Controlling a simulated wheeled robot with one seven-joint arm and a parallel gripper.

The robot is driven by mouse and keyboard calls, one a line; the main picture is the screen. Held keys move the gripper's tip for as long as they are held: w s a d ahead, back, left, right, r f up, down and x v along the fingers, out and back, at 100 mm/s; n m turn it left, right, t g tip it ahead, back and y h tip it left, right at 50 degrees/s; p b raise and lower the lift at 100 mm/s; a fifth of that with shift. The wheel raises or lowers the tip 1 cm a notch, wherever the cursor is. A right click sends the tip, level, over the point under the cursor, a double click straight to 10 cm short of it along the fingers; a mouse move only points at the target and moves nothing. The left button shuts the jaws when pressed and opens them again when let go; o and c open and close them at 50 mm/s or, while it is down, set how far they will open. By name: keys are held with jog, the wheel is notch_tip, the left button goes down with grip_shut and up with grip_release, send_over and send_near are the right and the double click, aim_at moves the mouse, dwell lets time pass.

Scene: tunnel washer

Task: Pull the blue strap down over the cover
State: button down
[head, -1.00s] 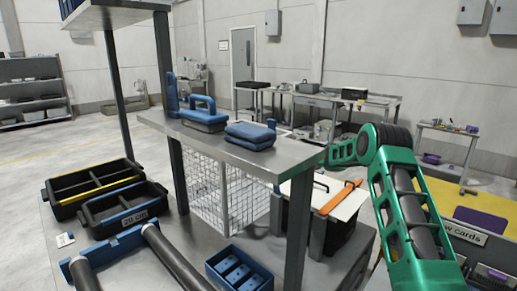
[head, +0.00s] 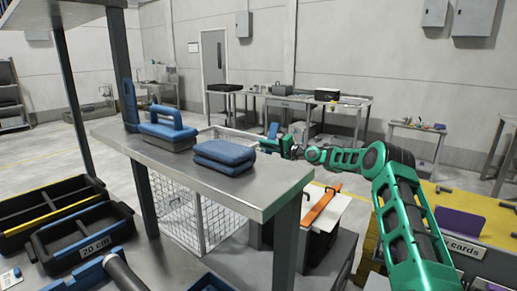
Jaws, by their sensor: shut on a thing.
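My gripper (head: 277,146) is behind the far edge of the steel bench, at the end of the green arm that reaches in from the right. It is shut on a small upright blue piece (head: 273,130), which looks like the blue strap. The fingers are small and partly hidden by the bench top. The strap's lower part is hidden. A wire cage (head: 212,215) stands behind and below the bench, its pale top edge partly showing. I cannot tell how the cover sits there.
The steel bench (head: 265,190) carries folded blue cloths (head: 225,157) and a blue-handled block (head: 168,135). Right of it, a white panel (head: 335,215) bears an orange strip (head: 321,205). Black bins (head: 80,240) lie at left. A yellow bench (head: 450,205) stands right.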

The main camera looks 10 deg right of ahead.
jog(key=shift+d+r, duration=0.1)
jog(key=shift+r, duration=0.65)
jog(key=c, duration=1.8)
grip_release()
jog(key=shift+c, duration=0.2)
jog(key=shift+a+f, duration=0.15)
jog(key=shift+a, duration=0.1)
jog(key=shift+f, duration=0.2)
jog(key=v, duration=1)
jog(key=shift+s+d, duration=0.25)
jog(key=shift+f, duration=0.1)
